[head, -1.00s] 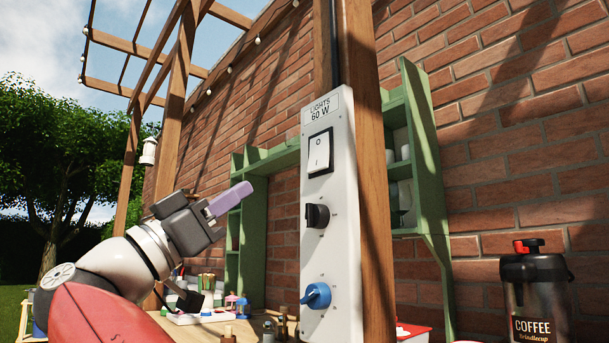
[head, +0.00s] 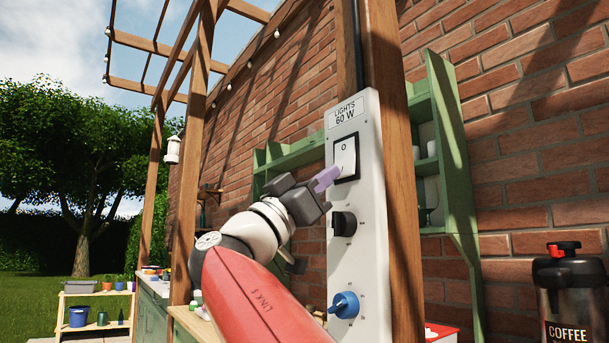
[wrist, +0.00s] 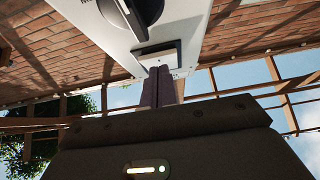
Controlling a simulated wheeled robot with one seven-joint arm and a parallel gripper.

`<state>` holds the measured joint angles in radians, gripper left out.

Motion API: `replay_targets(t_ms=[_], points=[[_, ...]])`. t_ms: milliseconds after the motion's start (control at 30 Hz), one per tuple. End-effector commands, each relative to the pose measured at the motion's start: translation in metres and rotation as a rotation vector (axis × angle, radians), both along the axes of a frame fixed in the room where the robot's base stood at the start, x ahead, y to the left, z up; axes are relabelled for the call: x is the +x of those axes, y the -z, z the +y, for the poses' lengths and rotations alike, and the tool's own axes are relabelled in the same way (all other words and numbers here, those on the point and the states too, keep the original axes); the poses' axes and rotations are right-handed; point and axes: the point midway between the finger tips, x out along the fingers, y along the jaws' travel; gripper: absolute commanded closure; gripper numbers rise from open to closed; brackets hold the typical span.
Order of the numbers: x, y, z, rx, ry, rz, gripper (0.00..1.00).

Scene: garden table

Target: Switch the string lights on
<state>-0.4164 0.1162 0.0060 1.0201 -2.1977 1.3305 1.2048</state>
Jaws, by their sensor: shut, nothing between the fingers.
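The tall white panel (head: 358,270) is on a wooden post and is labelled LIGHTS 60 W. Its white rocker switch (head: 345,154) has a black frame, with O on the upper half; my gripper partly covers the lower half. I cannot tell which half is pressed in. My gripper (head: 328,178) is shut and empty, its lilac fingertips at the lower part of the rocker. In the wrist view the fingertips (wrist: 160,74) reach up to the rocker (wrist: 158,58); contact is unclear. The string lights (head: 230,88) hang along the pergola; whether they glow is unclear.
Below the rocker are a black knob (head: 342,223) and a blue knob (head: 344,304) on the same panel. Green shelves (head: 455,180) are on the brick wall behind. A coffee dispenser (head: 568,290) stands at the lower right.

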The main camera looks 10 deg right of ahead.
Motion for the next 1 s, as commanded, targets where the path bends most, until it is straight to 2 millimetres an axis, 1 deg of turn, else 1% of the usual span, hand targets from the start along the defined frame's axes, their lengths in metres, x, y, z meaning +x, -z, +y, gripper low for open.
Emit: replay_targets(t_ms=[133, 433, 567, 667, 1000], points=[[0.002, 0.001, -0.005, -0.001, 0.0, 0.001, 1.0], [0.002, 0.002, -0.006, 0.001, -0.001, 0.001, 1.0], [0.006, 0.009, -0.014, 0.0, 0.002, 0.0, 1.0], [0.006, 0.004, -0.013, -0.002, -0.002, 0.0, 1.0], [0.002, 0.008, -0.015, -0.002, -0.001, -0.002, 1.0]])
